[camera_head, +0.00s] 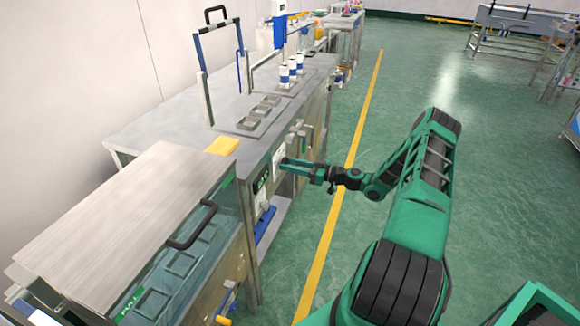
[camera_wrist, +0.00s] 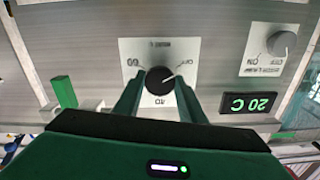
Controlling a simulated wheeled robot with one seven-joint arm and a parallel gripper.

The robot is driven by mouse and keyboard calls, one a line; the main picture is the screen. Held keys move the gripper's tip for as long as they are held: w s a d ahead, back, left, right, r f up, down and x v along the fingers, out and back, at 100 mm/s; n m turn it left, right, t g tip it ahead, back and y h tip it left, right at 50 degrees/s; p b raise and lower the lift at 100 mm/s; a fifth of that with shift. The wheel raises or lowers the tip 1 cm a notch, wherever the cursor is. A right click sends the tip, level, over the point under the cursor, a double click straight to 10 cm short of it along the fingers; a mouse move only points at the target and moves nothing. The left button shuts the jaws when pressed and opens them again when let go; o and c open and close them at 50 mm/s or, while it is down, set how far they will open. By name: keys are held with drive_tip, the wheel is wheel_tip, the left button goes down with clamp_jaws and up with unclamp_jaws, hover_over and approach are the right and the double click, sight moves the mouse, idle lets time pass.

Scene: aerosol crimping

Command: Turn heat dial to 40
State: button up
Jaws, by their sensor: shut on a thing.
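The heat dial (camera_wrist: 160,79) is a dark round knob on a pale plate (camera_wrist: 187,53) in the wrist view. Its white pointer line points to the right and slightly up. A number that looks like 60 is at the plate's upper left, and a number that looks like 40 is at the bottom, near the fingers. My gripper (camera_wrist: 160,88) has one green finger on each side of the dial and is shut on it. A lit display (camera_wrist: 248,103) right of the dial reads 20 C.
A second knob with OFF and ON marks (camera_wrist: 280,43) sits to the right on the panel. A green stub (camera_wrist: 64,92) juts out at left. The steel bench (camera_head: 150,125) carries trays and cans. A lidded bath (camera_head: 125,200) stands nearer; the green floor at right is open.

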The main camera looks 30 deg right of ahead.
drive_tip(key=shift+w+d, duration=0.1)
drive_tip(key=shift+d, duration=0.05)
drive_tip(key=m, duration=0.6)
drive_tip(key=shift+m, duration=0.3)
drive_tip(key=m, duration=0.3)
drive_tip(key=shift+d+m, duration=0.1)
drive_tip(key=shift+m, duration=0.2)
drive_tip(key=m, duration=0.3)
drive_tip(key=shift+m, duration=0.3)
drive_tip(key=m, duration=0.5)
drive_tip(key=shift+m, duration=2.5)
drive_tip(key=o, duration=1)
drive_tip(key=shift+a, duration=0.2)
